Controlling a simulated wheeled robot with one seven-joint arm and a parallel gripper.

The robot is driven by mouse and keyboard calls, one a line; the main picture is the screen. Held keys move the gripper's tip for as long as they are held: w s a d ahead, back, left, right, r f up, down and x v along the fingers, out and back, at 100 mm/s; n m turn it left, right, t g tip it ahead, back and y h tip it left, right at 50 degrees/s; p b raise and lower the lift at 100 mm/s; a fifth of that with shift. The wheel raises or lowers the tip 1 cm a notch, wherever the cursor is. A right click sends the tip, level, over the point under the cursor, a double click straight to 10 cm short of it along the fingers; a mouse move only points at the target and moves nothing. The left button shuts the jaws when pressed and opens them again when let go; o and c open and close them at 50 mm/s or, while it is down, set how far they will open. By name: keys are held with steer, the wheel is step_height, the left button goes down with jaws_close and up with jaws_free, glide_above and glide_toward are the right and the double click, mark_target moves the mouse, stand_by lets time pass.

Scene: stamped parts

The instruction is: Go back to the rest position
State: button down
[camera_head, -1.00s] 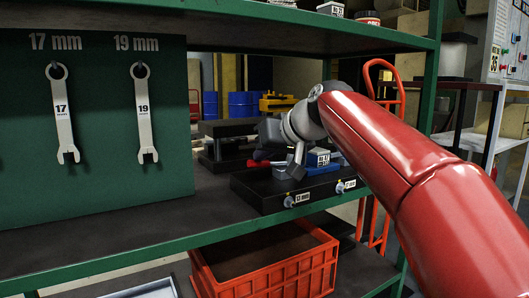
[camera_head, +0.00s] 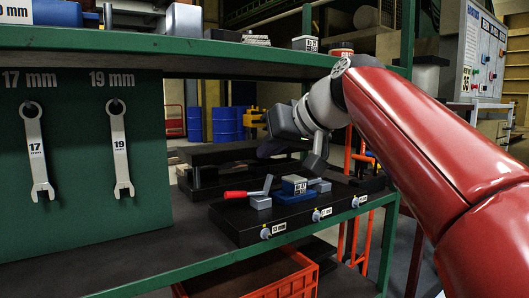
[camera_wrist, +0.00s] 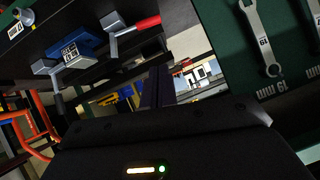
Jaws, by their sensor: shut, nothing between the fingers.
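My gripper (camera_head: 268,150) is raised in front of the shelf rack, above the dark bench block, with nothing held. Its dark shut fingers also show in the wrist view (camera_wrist: 160,84). My red arm reaches in from the right of the head view. Below the gripper, apart from it, is a clamp with a red handle (camera_head: 236,194) beside a blue labelled block (camera_head: 294,186) on the black base (camera_head: 240,226). The same red handle (camera_wrist: 148,23) and blue block (camera_wrist: 80,44) show upper left in the wrist view.
Two wrenches, a 17 mm (camera_head: 37,155) and a 19 mm (camera_head: 119,150), hang on the green panel (camera_head: 75,200) at left. A green upper shelf (camera_head: 230,55) runs above. An orange crate (camera_head: 290,280) sits below. The grey shelf surface left of the base is clear.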

steer(key=s+d+f+m+g+h+p, duration=0.1)
steer(key=s+d+f, duration=0.4)
steer(key=f, duration=0.5)
steer(key=s+d+f+m+g+h+p, duration=0.1)
steer(key=s+d+f+h, duration=0.3)
steer(key=s+f, duration=0.5)
steer(key=s+d+f+m+h+p, duration=0.2)
steer(key=s+d+f, duration=0.4)
steer(key=s+f, duration=0.3)
steer(key=shift+s+f+m+g+h+p, duration=0.15)
steer(key=shift+f+m+g+h+p, duration=0.25)
steer(key=shift+f+m, duration=0.35)
